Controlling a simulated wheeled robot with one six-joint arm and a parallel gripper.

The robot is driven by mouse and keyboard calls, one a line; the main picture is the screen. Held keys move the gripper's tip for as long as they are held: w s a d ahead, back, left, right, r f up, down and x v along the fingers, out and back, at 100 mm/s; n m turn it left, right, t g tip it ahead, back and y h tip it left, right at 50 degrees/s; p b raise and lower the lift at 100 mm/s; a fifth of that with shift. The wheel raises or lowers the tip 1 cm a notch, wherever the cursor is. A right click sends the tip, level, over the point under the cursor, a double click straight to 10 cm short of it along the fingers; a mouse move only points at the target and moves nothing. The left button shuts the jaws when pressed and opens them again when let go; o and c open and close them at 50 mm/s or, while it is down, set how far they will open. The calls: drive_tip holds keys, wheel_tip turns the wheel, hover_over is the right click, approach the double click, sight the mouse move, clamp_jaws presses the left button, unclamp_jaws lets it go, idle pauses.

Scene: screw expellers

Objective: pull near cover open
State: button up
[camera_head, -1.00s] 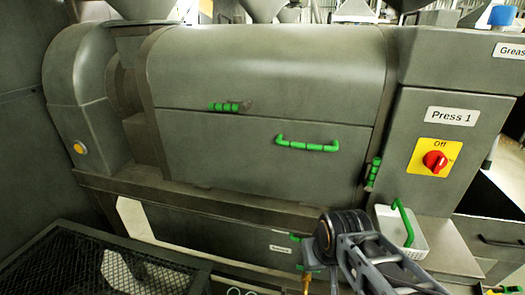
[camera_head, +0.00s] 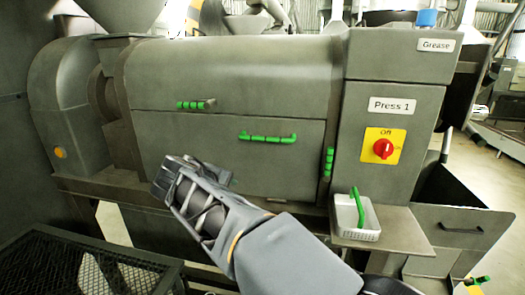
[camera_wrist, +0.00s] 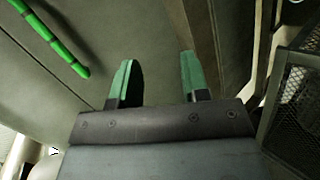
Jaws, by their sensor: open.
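The near cover (camera_head: 200,138) is the grey lower front panel of the press, and it sits flush with the body. Its green bar handle (camera_head: 267,137) runs level near the panel's top right. In the wrist view a green handle (camera_wrist: 52,38) slants at the upper left, apart from my fingers. My gripper (camera_wrist: 158,78) is open with two green-tipped fingers and nothing between them. In the head view my arm reaches in front of the lower part of the cover, below and left of the handle, and hides some of it. The fingertips are not clear there.
Green latches sit at the cover's upper left (camera_head: 195,105) and right edge (camera_head: 328,162). A mesh-topped table (camera_head: 85,262) lies at lower left.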

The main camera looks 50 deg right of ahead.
sight(266, 139)
drive_tip(key=w+d+r+g+h+b, duration=0.1)
drive_tip(key=w+d+r+h+b, duration=0.1)
drive_tip(key=d+r+h, duration=0.6)
drive_tip(key=d, duration=0.3)
drive_tip(key=w+d+y+p, duration=0.1)
drive_tip(key=d, duration=0.2)
drive_tip(key=d+y, duration=0.1)
drive_tip(key=d, duration=0.2)
drive_tip(key=shift+w+d+f, duration=0.15)
drive_tip(key=shift+d+f, duration=0.1)
drive_tip(key=shift+f, duration=0.1)
drive_tip(key=shift+x, duration=1)
clamp_jaws()
